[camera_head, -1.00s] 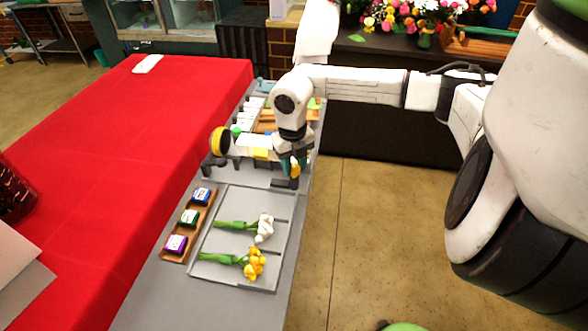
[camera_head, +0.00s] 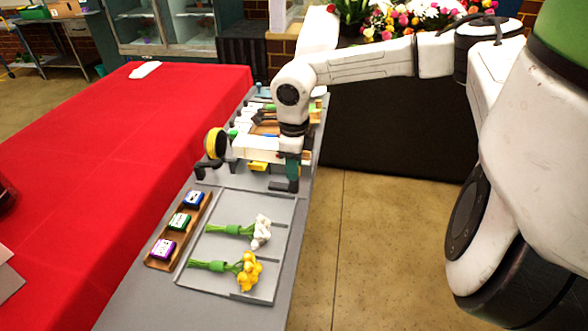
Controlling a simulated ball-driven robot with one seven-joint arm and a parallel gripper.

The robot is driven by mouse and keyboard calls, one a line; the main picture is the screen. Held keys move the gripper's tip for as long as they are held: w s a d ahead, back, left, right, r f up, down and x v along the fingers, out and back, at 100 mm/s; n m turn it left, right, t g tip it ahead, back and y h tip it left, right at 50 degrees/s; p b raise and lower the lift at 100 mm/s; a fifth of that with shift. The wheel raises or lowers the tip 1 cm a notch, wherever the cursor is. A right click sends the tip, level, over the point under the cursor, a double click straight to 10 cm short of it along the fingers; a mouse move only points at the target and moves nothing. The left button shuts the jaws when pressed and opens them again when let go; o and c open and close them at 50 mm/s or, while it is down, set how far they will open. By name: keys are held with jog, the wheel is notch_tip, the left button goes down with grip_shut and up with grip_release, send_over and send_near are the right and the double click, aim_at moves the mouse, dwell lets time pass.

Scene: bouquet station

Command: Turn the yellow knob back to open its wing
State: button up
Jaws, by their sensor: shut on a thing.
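My gripper (camera_head: 286,182) points down at the right end of a white fixture on the grey bench, beyond the flower tray. Its jaws are shut, and the yellow knob between them is hidden by the fingers and wrist at this angle. The white fixture (camera_head: 255,147) runs left from my gripper. A yellow piece (camera_head: 258,167) shows just under its front edge; I cannot tell whether it belongs to the wing. A yellow round roll (camera_head: 213,143) stands at the fixture's left end. How far the wing is open cannot be made out.
In front, a grey tray (camera_head: 236,206) holds white flowers (camera_head: 261,231) and yellow flowers (camera_head: 248,271). A wooden tray (camera_head: 161,242) with several small coloured boxes lies to its left. A red-covered table (camera_head: 110,150) borders the bench; open floor lies right.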

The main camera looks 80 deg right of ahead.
jog(key=shift+n+b, duration=0.4)
jog(key=shift+n, duration=0.6)
jog(key=o, duration=1)
jog(key=shift+o, duration=0.2)
notch_tip(320, 180, up, 11)
jog(key=shift+a+b, duration=0.2)
jog(key=shift+b, duration=0.1)
jog(key=shift+f, duration=0.1)
